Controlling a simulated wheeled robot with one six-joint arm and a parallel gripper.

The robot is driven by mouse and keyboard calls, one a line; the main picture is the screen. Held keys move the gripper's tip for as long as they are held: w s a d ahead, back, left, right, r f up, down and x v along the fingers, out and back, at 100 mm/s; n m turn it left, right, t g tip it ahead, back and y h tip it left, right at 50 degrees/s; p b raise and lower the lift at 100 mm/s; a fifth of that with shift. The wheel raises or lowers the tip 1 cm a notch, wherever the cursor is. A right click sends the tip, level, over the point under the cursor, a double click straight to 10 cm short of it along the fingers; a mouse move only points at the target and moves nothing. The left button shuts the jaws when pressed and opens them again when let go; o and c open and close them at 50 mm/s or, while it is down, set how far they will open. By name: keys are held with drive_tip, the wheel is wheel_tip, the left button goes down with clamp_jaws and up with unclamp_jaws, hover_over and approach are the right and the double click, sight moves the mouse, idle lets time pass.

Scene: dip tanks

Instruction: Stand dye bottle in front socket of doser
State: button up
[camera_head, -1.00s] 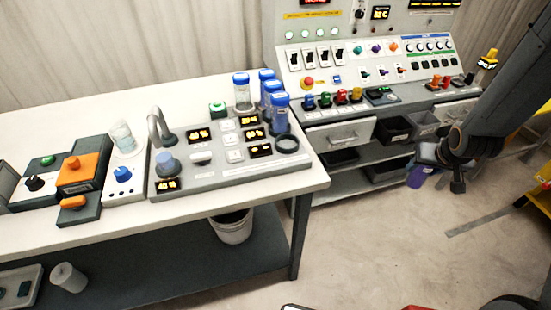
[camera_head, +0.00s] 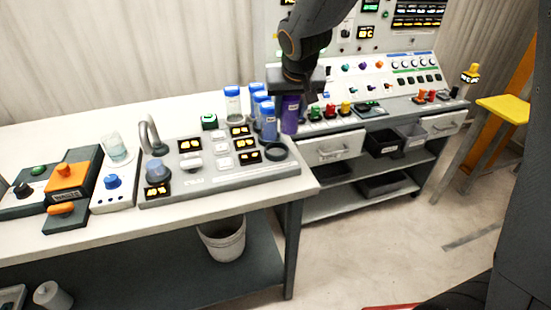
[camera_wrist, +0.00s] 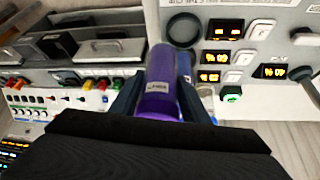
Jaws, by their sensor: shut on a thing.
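The dye bottle is a purple cylinder with a white label (camera_head: 289,116). My gripper (camera_head: 296,92) is shut on it and holds it upright, just right of the doser's bottles in the head view. The wrist view also shows the bottle (camera_wrist: 160,103) between my fingers. The doser (camera_head: 225,183) is a grey slanted panel with yellow displays on the white bench. Its front socket (camera_head: 276,152) is an empty dark ring at the right end. The ring also shows in the wrist view (camera_wrist: 184,28), apart from the bottle. The bottle's base clearance is hard to judge.
Several blue-capped bottles (camera_head: 267,122) stand in a row along the doser's right side, close to the held bottle. A control console (camera_head: 352,80) with knobs and drawers stands behind and right. A curved tap (camera_head: 150,136) rises at the doser's left.

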drive_tip(key=s+a+r, duration=0.1)
drive_tip(key=a+r, duration=0.2)
drive_tip(key=a, duration=0.1)
drive_tip(key=shift+d+f+b, duration=0.2)
drive_tip(key=shift+f+b, duration=0.6)
drive_tip(key=shift+f, duration=3.95)
drive_tip(key=shift+f, duration=0.15)
drive_tip(key=o, duration=1.2)
drive_tip(key=v, duration=1.2)
drive_tip(key=s+d+f+g, duration=0.5)
drive_tip(key=s+d+f, duration=0.8)
drive_tip(key=s+d, duration=0.3)
drive_tip(key=shift+s+d+m+p, duration=0.4)
drive_tip(key=shift+s+p, duration=0.05)
drive_tip(key=shift+s, duration=0.05)
